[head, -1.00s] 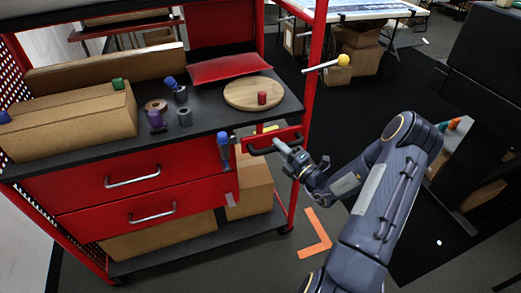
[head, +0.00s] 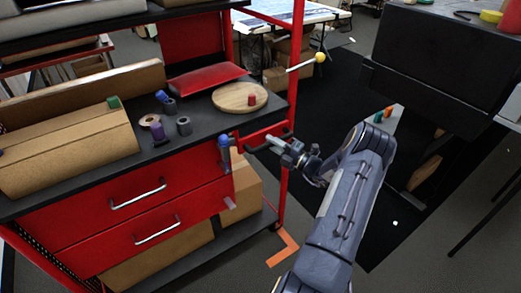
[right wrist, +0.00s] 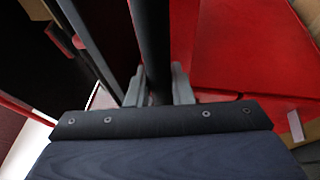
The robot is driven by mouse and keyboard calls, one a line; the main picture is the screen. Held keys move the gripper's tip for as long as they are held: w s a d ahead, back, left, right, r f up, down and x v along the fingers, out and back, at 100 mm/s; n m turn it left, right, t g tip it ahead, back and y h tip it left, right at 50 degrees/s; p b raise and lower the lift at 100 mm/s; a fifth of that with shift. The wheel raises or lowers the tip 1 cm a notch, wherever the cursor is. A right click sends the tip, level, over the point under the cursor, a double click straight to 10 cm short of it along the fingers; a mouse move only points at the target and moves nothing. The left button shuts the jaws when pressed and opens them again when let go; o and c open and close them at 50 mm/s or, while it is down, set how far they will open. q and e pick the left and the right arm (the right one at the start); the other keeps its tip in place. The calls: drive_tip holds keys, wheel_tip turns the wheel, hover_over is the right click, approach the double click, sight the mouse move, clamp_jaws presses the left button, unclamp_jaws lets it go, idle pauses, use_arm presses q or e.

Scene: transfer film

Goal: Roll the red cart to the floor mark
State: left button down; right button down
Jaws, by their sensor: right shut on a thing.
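The red cart (head: 195,200) stands at the left and centre of the head view, with a dark worktop, two drawers and a lower shelf. My right gripper (head: 268,145) is shut on the dark handle (head: 287,133) at the cart's right end. In the right wrist view, the black handle bar (right wrist: 152,35) runs between the fingers of this gripper (right wrist: 157,78). The floor mark (head: 289,243) is an orange L shape on the floor beside the cart's near right corner, close to a wheel (head: 276,226). My left gripper is not in view.
The worktop (head: 205,120) carries a cardboard box (head: 70,155), a red cushion (head: 207,78), a round wooden board (head: 230,98) and small parts. A yellow-tipped rod (head: 320,57) sticks out to the right. A black bench (head: 430,65) stands at right. Dark floor lies between.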

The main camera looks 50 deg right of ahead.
drive_tip(key=shift+s+d, duration=0.2)
drive_tip(key=shift+d, duration=0.65)
drive_tip(key=shift+d, duration=0.1)
drive_tip(key=c, duration=1.3)
unclamp_jaws()
drive_tip(key=v, duration=0.8)
drive_tip(key=shift+b, duration=0.3)
drive_tip(key=shift+w, duration=0.1)
